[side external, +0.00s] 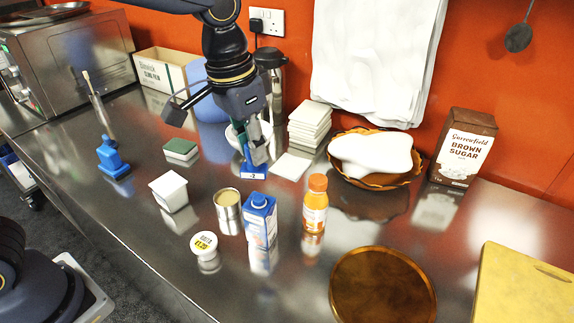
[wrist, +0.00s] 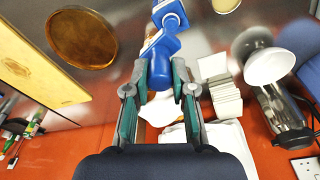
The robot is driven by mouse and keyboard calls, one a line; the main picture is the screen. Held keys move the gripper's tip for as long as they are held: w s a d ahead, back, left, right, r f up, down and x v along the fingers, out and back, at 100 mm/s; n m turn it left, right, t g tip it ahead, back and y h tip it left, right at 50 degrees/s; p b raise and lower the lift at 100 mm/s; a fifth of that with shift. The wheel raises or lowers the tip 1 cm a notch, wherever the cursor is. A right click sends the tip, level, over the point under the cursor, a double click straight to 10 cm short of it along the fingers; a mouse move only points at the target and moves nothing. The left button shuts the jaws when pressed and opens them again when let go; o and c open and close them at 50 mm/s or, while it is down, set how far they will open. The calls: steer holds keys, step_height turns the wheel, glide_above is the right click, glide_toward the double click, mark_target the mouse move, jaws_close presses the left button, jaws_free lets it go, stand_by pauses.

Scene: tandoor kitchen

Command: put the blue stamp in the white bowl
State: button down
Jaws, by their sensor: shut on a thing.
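My gripper (side external: 258,150) is shut on a blue stamp (side external: 254,171), with its base low at the counter. I cannot tell whether the base touches the steel. In the wrist view, the stamp's rounded blue handle (wrist: 160,75) sits between the fingertips (wrist: 160,88). The white bowl (side external: 234,136) is just behind and left of my gripper, partly hidden by it. The bowl also shows at the right of the wrist view (wrist: 268,66), apart from the stamp. A second blue, knobbed object (side external: 112,158) stands at the left of the counter.
A blue-and-white carton (side external: 260,218), a tin (side external: 228,210) and an orange bottle (side external: 316,204) stand in front of my gripper. White tiles (side external: 309,124) are stacked behind right. A flask (side external: 271,82) stands behind the bowl. A sponge (side external: 181,150) and white tub (side external: 169,191) lie left.

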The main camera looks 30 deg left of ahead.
steer(key=w+a+n+y, duration=0.1)
steer(key=w+a+n, duration=0.4)
steer(key=a, duration=0.7)
steer(key=w+a+n, duration=0.3)
steer(key=w+a, duration=0.3)
steer(key=a, duration=0.6)
steer(key=shift+w+a+f, duration=0.3)
steer(key=shift+w+f, duration=2.1)
steer(key=shift+f, duration=0.7)
steer(key=shift+w+a+f, duration=0.3)
steer(key=shift+w+f, duration=2.05)
steer(key=shift+f, duration=0.7)
steer(key=shift+w+a+f, duration=0.3)
steer(key=shift+w+f, duration=2.1)
steer(key=shift+f, duration=0.7)
